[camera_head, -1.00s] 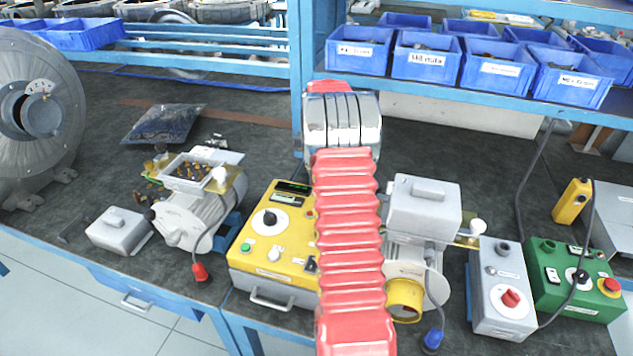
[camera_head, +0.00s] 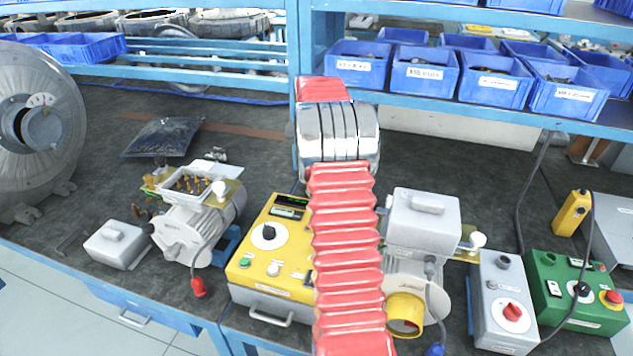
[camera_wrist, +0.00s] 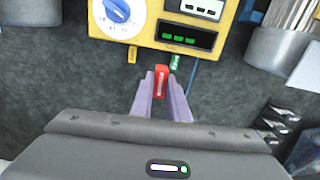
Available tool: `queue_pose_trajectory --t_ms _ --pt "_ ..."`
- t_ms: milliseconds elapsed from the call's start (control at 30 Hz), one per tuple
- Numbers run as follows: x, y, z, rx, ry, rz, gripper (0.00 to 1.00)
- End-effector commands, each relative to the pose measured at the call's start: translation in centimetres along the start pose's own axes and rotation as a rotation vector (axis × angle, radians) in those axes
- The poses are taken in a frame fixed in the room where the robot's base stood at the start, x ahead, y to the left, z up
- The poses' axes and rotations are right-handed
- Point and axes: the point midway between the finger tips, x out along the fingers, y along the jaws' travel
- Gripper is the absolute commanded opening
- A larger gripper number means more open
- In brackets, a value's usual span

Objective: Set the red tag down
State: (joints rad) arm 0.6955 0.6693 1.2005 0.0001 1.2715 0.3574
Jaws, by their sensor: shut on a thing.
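In the wrist view the red tag (camera_wrist: 161,83) is held between the fingertips of my gripper (camera_wrist: 161,76), which is shut on it. It is a small red piece with a pale mark on its face. The tag is over the dark bench top, just off the edge of the yellow tester box (camera_wrist: 168,15). I cannot tell whether it touches the bench. A green tag (camera_wrist: 175,62) is close beside it, to the upper right. A yellow tag (camera_wrist: 132,53) is to the left, at the box edge. In the head view my arm hides the gripper and the tags.
In the head view the yellow tester box (camera_head: 262,262) stands left of my arm. An opened motor (camera_head: 190,232) is farther left, and a motor with a grey cover (camera_head: 423,222) is right. Blue bins (camera_head: 425,75) line the shelf above. Dark bench (camera_head: 255,150) is clear behind the box.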

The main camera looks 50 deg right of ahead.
Motion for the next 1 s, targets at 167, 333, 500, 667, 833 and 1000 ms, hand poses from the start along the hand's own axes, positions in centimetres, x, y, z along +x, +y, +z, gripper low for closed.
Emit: queue_pose_trajectory --t_ms 167,333,500,667,833,1000 --pt "-1.3 -4.1 1.5 -0.098 0.001 0.000 0.00" --pt "-3.0 -9.0 3.8 -0.222 0.002 -0.001 0.00" --pt "-5.2 -14.3 7.1 -0.366 0.002 -0.001 0.00" --pt "-6.9 -18.3 10.1 -0.483 0.002 -0.001 0.00" --pt "-7.9 -22.3 13.5 -0.582 0.001 0.000 0.00" --pt "-8.8 -25.4 16.6 -0.665 0.001 0.000 0.00"
